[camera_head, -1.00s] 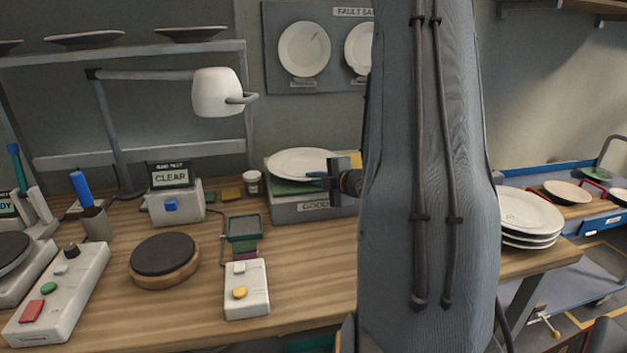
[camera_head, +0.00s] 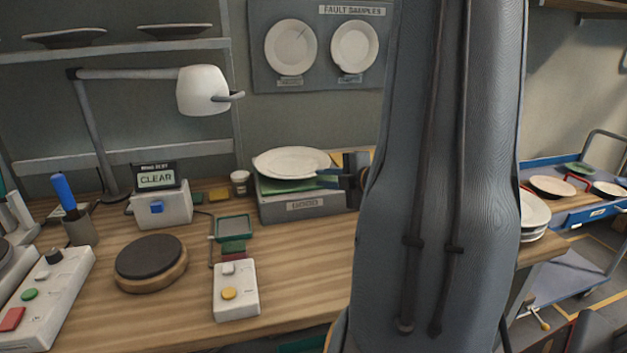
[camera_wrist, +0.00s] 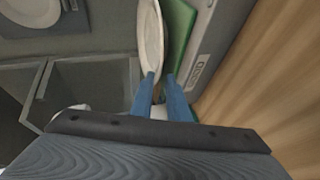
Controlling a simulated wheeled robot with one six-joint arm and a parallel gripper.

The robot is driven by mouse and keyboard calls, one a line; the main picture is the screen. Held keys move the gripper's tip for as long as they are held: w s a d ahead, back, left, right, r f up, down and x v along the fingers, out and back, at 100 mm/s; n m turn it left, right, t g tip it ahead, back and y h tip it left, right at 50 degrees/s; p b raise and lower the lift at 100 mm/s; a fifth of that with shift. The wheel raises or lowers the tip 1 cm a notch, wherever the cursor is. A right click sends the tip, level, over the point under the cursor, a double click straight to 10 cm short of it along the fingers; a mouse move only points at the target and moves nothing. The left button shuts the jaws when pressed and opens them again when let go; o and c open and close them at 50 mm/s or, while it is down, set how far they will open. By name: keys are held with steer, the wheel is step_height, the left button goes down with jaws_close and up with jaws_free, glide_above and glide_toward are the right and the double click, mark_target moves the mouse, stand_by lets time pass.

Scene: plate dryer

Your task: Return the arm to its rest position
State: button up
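My gripper (camera_head: 325,178) is at the right edge of the white plate (camera_head: 290,160) that lies on a green pad on the grey box marked GOOD (camera_head: 304,205). My arm stands large in front of the bench and hides part of it. In the wrist view, the two blue fingers (camera_wrist: 160,77) are apart, with a gap between the tips. The plate's rim (camera_wrist: 150,35) and the green pad (camera_wrist: 178,40) show just beyond them. I cannot tell whether the fingers touch the plate.
A lamp (camera_head: 203,91) reaches over the bench. A round turntable (camera_head: 151,260), a button box (camera_head: 236,290) and a CLEAR display (camera_head: 157,179) stand on it. Stacked plates (camera_head: 533,213) show right of my arm, a blue cart (camera_head: 585,210) beyond. Bare wood lies in front of the GOOD box.

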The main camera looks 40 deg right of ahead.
steer(key=shift+s+r, duration=0.25)
steer(key=shift+s, duration=0.45)
steer(key=shift+a, duration=0.1)
